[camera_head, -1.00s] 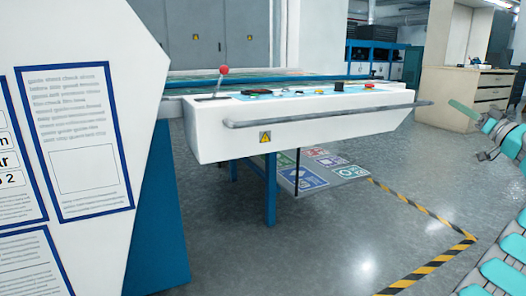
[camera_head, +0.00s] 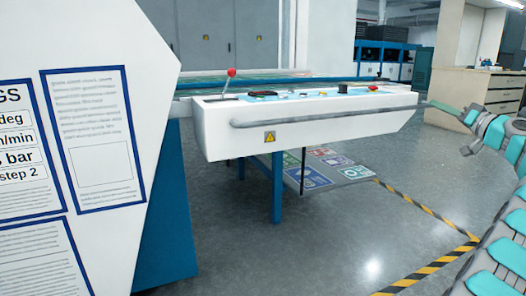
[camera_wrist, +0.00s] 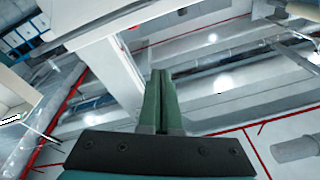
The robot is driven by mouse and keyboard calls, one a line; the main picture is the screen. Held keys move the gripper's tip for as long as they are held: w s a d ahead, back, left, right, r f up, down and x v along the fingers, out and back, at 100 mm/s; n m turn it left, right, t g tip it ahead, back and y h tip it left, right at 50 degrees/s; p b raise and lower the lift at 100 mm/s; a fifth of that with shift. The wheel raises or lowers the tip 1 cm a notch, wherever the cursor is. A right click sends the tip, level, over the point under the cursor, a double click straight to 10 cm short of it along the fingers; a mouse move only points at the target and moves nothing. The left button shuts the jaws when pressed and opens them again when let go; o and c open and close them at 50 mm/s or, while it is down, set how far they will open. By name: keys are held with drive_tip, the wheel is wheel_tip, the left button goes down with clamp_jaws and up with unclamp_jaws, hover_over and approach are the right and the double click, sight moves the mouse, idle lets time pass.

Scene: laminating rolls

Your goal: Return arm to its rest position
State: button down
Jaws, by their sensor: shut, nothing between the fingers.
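My gripper (camera_head: 431,104) shows at the right of the head view, at the end of my teal and grey arm. Its green fingers point left and overlap the right end of the machine's grey handrail in the picture; I cannot tell the gap in depth. In the wrist view the two green fingers (camera_wrist: 160,78) lie together, shut, with nothing between them. Behind them the wrist view shows ceiling beams, pipes and red lines, tilted.
A white control console (camera_head: 310,125) with a red-knobbed lever (camera_head: 230,73) and a grey handrail (camera_head: 330,117) stands ahead. A white panel with printed sheets (camera_head: 97,140) fills the left. A cabinet (camera_head: 478,88) stands back right. Grey floor with hazard tape (camera_head: 415,204) lies open between.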

drive_tip(key=a+f+g+y+p, duration=0.25)
drive_tip(key=a+g, duration=0.35)
drive_tip(key=a, duration=1.8)
drive_tip(key=s+a+f+g+h+p, duration=0.1)
drive_tip(key=s+a+f+g, duration=0.25)
drive_tip(key=s+a, duration=0.35)
drive_tip(key=s+a+f+g+p, duration=0.1)
drive_tip(key=s+a+f+g, duration=0.25)
drive_tip(key=s+a, duration=0.45)
drive_tip(key=s+a+f+g+h+p, duration=0.15)
drive_tip(key=s+a+f, duration=0.3)
drive_tip(key=s, duration=0.45)
drive_tip(key=s+a+f+g+h, duration=0.25)
drive_tip(key=s+f, duration=0.35)
drive_tip(key=s, duration=0.3)
drive_tip(key=s+d+f+g+h+p, duration=0.1)
drive_tip(key=s+d+f+h, duration=0.1)
drive_tip(key=s, duration=0.9)
drive_tip(key=s+d+f+g+h+p, duration=0.1)
drive_tip(key=s+d+f, duration=0.4)
drive_tip(key=s, duration=0.6)
drive_tip(key=shift+s+d+f+g+h, duration=0.35)
drive_tip(key=shift+f+g+h, duration=0.35)
drive_tip(key=shift+h, duration=0.45)
